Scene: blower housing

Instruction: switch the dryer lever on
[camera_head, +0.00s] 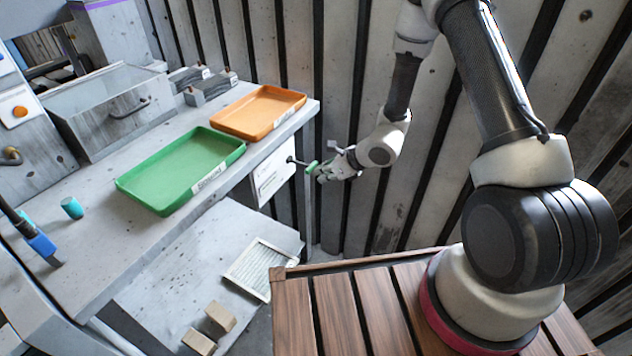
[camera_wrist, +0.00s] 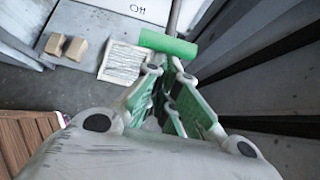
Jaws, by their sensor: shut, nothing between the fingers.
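The dryer lever is a thin rod with a green handle (camera_head: 311,167), sticking out from a white labelled panel (camera_head: 273,172) under the bench's right end. In the wrist view the green handle (camera_wrist: 168,43) lies crosswise just beyond my fingertips, with its rod running up out of the picture. A label reading "Off" (camera_wrist: 138,8) shows beside the rod. My gripper (camera_head: 322,172) is at the handle's right side in the head view. In the wrist view my gripper (camera_wrist: 166,70) is shut and empty. I cannot tell whether its tips touch the handle.
A green tray (camera_head: 180,170) and an orange tray (camera_head: 258,112) sit on the bench above the panel. Wooden blocks (camera_head: 220,316) and a white grille (camera_head: 262,268) lie on the lower shelf. A corrugated wall (camera_head: 345,60) stands close behind my arm.

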